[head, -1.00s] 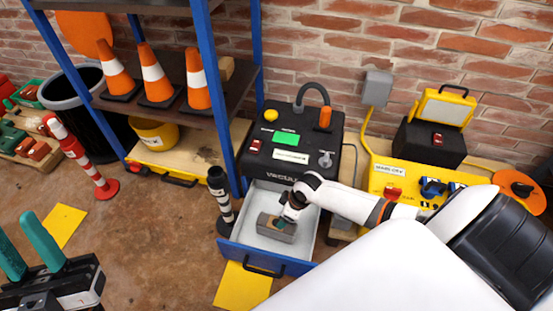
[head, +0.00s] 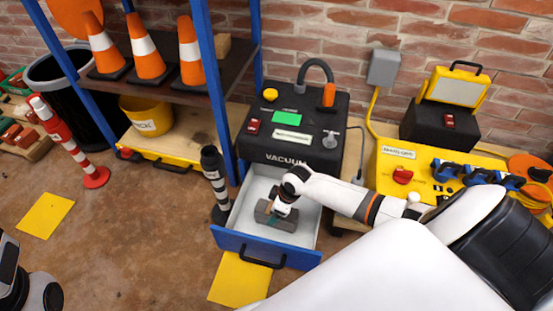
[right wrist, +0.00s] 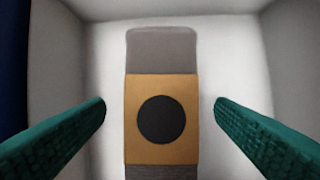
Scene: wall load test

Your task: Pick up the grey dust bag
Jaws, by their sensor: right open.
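The grey dust bag (head: 287,224) lies flat in the open blue-fronted drawer (head: 309,229) under the black vacuum unit (head: 318,127). In the right wrist view the bag (right wrist: 162,52) has a tan panel with a dark round spot. My right gripper (head: 275,215) is over the bag, pointing down into the drawer. In the right wrist view the right gripper (right wrist: 160,105) is open, with one teal finger on each side of the bag and a gap to it on both sides. Only a white and black part of my left arm shows at the left edge; its fingers are not visible.
A black and white striped post (head: 214,180) stands close to the drawer's left side. The blue-framed shelf (head: 165,85) with orange cones is at the back left. A yellow unit (head: 385,175) stands to the right.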

